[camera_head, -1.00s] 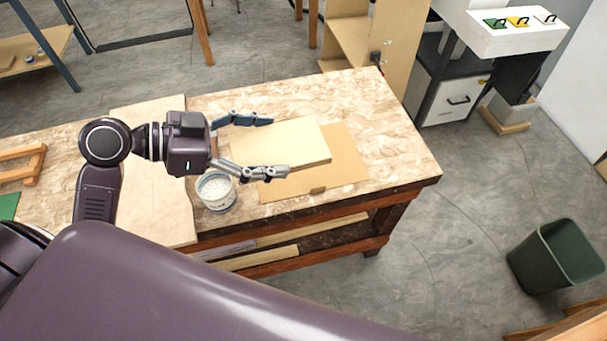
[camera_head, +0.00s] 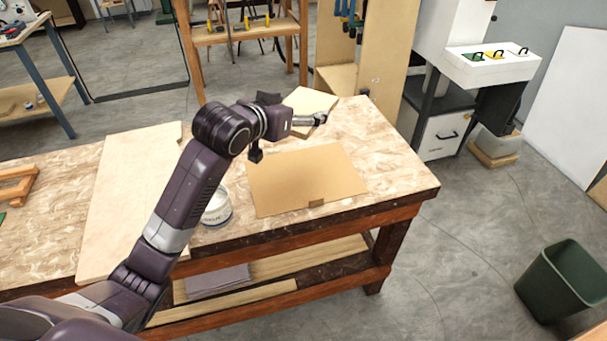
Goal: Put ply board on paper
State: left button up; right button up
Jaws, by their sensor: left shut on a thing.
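The small pale ply board (camera_head: 307,100) is at the far edge of the workbench, partly hidden by my left gripper. My left gripper (camera_head: 300,114) is shut on the board; one grey finger shows along its near side. Whether the board touches the bench or is held above it is hard to tell. The brown paper sheet (camera_head: 300,180) lies flat on the bench, nearer than the board and apart from it in the picture. Its top is bare, with a small darker tab at its near edge. My right gripper is not in view.
A white tub (camera_head: 217,208) stands left of the paper, partly behind my left arm. A large pale panel (camera_head: 125,205) lies on the bench further left. The bench top right of the paper (camera_head: 395,165) is clear. A green bin (camera_head: 560,285) stands on the floor at right.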

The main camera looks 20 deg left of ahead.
pick_arm(q)
jog(key=shift+w+f, duration=0.2)
jog(key=shift+f, duration=0.95)
send_over(298, 179)
jog(key=f, duration=0.8)
jog(key=w+f, duration=0.1)
jog(key=f, duration=0.3)
jog(key=shift+d, duration=0.15)
jog(key=shift+f, duration=2.8)
jog(key=o, duration=1.3)
jog(key=shift+s+b, duration=0.1)
jog(key=shift+b, duration=0.2)
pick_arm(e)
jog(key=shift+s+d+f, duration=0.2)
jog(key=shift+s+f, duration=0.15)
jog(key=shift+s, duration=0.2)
pick_arm(q)
jog(key=shift+s, duration=0.1)
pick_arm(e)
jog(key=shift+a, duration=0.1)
pick_arm(q)
jog(key=shift+s+r, duration=0.15)
jog(key=shift+s, duration=0.15)
jog(key=v, duration=1.1)
jog(key=shift+r, duration=0.2)
